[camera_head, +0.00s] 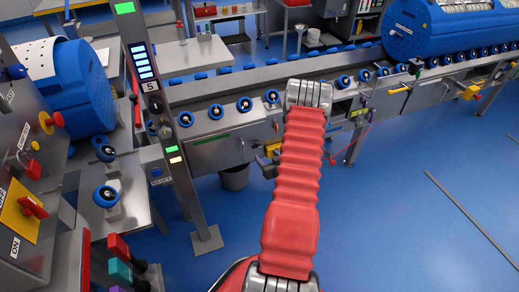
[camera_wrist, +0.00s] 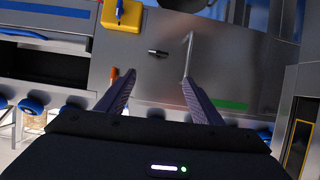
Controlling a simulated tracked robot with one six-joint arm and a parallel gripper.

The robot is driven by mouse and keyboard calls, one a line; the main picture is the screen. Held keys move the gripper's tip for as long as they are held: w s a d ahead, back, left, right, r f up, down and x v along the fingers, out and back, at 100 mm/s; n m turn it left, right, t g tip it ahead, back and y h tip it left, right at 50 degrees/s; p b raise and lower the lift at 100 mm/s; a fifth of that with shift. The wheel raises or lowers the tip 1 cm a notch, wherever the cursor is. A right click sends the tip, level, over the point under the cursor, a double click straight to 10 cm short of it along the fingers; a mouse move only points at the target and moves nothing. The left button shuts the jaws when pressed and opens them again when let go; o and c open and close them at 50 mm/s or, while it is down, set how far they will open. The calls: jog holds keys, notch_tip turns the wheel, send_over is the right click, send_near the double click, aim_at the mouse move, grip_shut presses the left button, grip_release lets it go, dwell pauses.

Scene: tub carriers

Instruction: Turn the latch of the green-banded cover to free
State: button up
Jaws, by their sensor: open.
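The green-banded cover (camera_head: 220,151) is a grey metal panel on the side of the roller conveyor in the head view, with a green strip near its top. Its green band (camera_wrist: 231,105) shows at the right in the wrist view, and a bright vertical edge or bar stands left of it. A small dark handle (camera_wrist: 158,53), probably the latch, lies roughly horizontal left of that bar. My gripper (camera_wrist: 158,77) is open and empty, its fingers pointing at the panel with the handle between and beyond their tips. In the head view the gripper is hidden behind my red arm.
An orange peg (camera_wrist: 114,73) is close to the left fingertip. A yellow block with a blue knob (camera_wrist: 121,18) is above it. In the head view, a grey post with a lit panel (camera_head: 143,68) stands left of the cover.

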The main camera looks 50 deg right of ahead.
aim_at(257, 144)
jog(key=shift+s+f, duration=0.65)
jog(key=shift+f, duration=0.1)
jog(key=shift+w, duration=0.1)
jog(key=x, duration=1.3)
jog(key=shift+w+d, duration=0.25)
jog(key=shift+w, duration=0.05)
